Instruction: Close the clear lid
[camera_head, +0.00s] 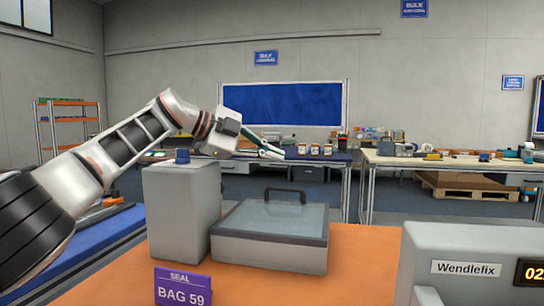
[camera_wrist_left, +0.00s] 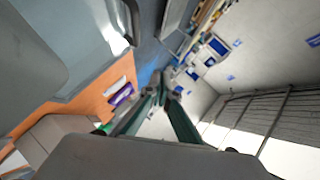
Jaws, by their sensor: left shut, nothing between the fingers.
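The clear lid (camera_head: 270,217) is a see-through panel in a dark frame. It lies roughly flat over a low grey box (camera_head: 268,252) on the orange table. A black handle (camera_head: 285,193) stands up at its far edge. I cannot tell whether the lid sits fully down. My left gripper (camera_head: 282,155) is shut and empty, above and behind the handle in the head view, apart from it. Its fingers also show in the left wrist view (camera_wrist_left: 160,92), meeting at the tips. My right gripper is not in view.
A purple "BAG 59" sign (camera_head: 183,286) is in front. A grey unit labelled Wendlefix (camera_head: 466,240) stands at the right. Orange tabletop (camera_head: 350,270) between them is clear.

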